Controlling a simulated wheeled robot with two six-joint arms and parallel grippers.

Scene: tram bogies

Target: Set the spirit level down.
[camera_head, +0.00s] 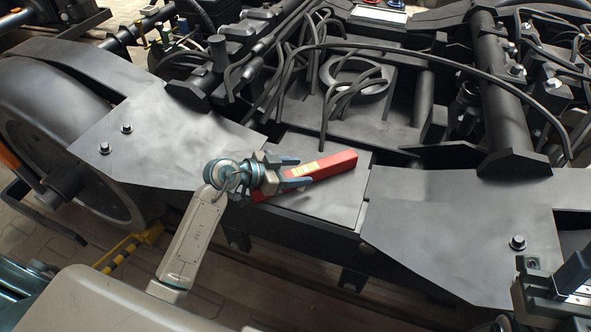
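The spirit level (335,165) is a red bar with a yellow label, lying slantwise over a flat dark plate in the middle of the bogie frame. My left gripper (294,172) reaches in from the lower left, with its fingers on either side of the level near its label. It appears shut on the level. The level's left part is partly hidden by the gripper. I cannot tell whether the level's underside touches the plate.
Black cables and a coiled hose (355,78) lie behind the plate (318,200). A wheel (60,130) stands at the left. Broad grey frame plates with bolts flank the middle, largely bare on the left (150,135) and right (460,225). A thick tube (505,100) rises at the right.

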